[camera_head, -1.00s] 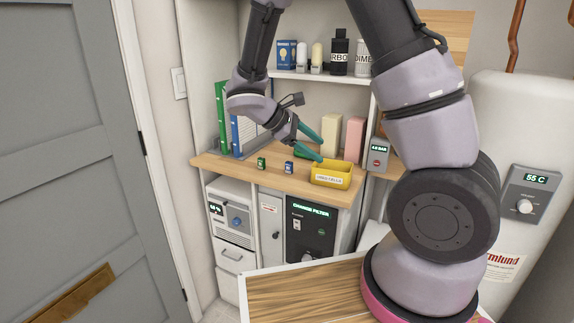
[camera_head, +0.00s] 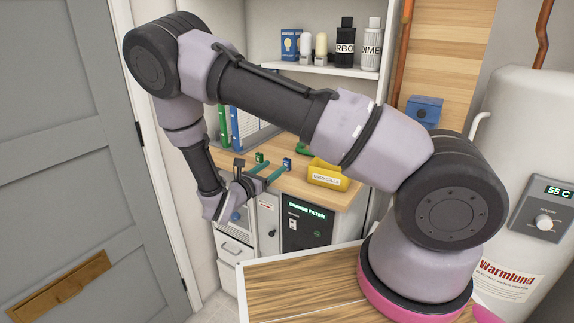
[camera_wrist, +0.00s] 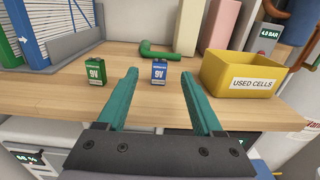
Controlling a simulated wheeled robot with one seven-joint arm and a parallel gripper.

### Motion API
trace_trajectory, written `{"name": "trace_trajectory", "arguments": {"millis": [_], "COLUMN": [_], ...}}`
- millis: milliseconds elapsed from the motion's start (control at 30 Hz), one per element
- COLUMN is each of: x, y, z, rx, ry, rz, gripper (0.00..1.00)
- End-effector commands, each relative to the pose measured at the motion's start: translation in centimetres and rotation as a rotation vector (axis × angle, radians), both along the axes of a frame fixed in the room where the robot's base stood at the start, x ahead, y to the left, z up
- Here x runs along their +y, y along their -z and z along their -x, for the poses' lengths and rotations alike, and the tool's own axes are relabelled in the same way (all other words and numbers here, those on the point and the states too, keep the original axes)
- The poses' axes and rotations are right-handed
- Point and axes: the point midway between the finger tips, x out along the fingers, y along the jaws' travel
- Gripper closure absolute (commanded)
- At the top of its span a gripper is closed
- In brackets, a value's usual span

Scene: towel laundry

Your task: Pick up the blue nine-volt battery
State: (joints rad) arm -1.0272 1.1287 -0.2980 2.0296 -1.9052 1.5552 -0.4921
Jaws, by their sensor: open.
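The blue nine-volt battery (camera_wrist: 159,72) stands upright on the wooden counter (camera_wrist: 62,90) in the wrist view, ahead of my open fingers and roughly in line with the gap between them. It also shows small in the head view (camera_head: 287,164). A green nine-volt battery (camera_wrist: 95,76) stands to its left, also seen in the head view (camera_head: 259,157). My gripper (camera_wrist: 160,76) has two teal fingers, open and empty, short of the battery. In the head view my gripper (camera_head: 266,172) points toward the counter from its front edge.
A yellow bin (camera_wrist: 240,75) marked USED CELLS stands right of the blue battery. A green pipe-like piece (camera_wrist: 158,53) lies behind it. Green and blue binders (camera_wrist: 25,35) stand at the back left. The counter between the batteries is clear.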

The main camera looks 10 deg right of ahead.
Motion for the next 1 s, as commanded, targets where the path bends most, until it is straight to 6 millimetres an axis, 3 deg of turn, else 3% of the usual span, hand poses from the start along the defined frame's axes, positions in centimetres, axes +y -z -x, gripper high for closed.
{"name": "trace_trajectory", "arguments": {"millis": [500,800,833,1000], "x": [-4.3,-4.7,-4.7,-4.7], "y": [0.2,0.2,0.2,0.2], "z": [-4.2,-4.7,-4.7,-4.7], "rx": [0.0,0.001,0.001,0.001], "ry": [0.003,0.0,0.0,0.0], "rz": [-0.003,-0.002,-0.002,-0.002], "gripper": [0.32,0.32,0.36,1.0]}}
